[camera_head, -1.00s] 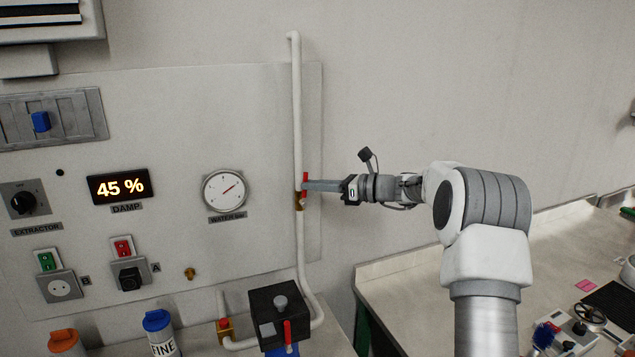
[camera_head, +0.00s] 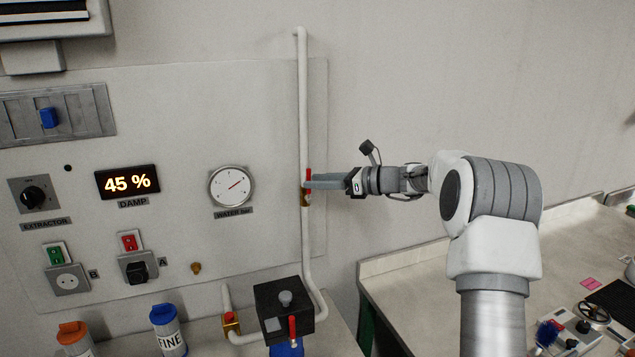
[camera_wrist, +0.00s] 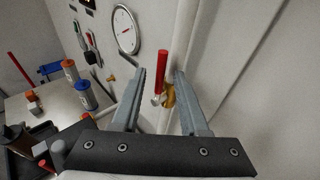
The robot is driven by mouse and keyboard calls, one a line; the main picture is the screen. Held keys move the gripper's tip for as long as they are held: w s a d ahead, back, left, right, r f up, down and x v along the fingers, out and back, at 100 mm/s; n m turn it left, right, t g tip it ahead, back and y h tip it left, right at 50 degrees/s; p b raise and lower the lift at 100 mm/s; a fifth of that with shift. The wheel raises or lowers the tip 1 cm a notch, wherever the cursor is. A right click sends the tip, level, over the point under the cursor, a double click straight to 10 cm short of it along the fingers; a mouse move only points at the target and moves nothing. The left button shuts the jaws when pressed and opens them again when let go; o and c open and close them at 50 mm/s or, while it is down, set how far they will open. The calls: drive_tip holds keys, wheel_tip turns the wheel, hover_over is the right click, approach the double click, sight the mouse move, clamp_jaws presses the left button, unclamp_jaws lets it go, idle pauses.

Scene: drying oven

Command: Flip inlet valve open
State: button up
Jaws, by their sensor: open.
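The inlet valve has a red lever (camera_head: 309,174) on a brass body (camera_head: 305,198), set in the white vertical pipe (camera_head: 303,105). In the wrist view the red lever (camera_wrist: 162,68) points up along the pipe, with the brass body (camera_wrist: 168,97) below it. My gripper (camera_head: 312,182) reaches in from the right at the valve. In the wrist view my gripper (camera_wrist: 158,78) is open, one finger on each side of the lever, with visible gaps. Contact with the lever cannot be told in the head view, where the fingers partly cover the valve.
The water gauge (camera_head: 232,186) is on the panel left of the pipe. Below are a second red-topped brass valve (camera_head: 231,322), a black box (camera_head: 284,308) with a red lever, and bottles (camera_head: 168,331). The wall right of the pipe is bare.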

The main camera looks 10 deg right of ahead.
drive_tip(key=b+v, duration=0.1)
drive_tip(key=v, duration=1.6)
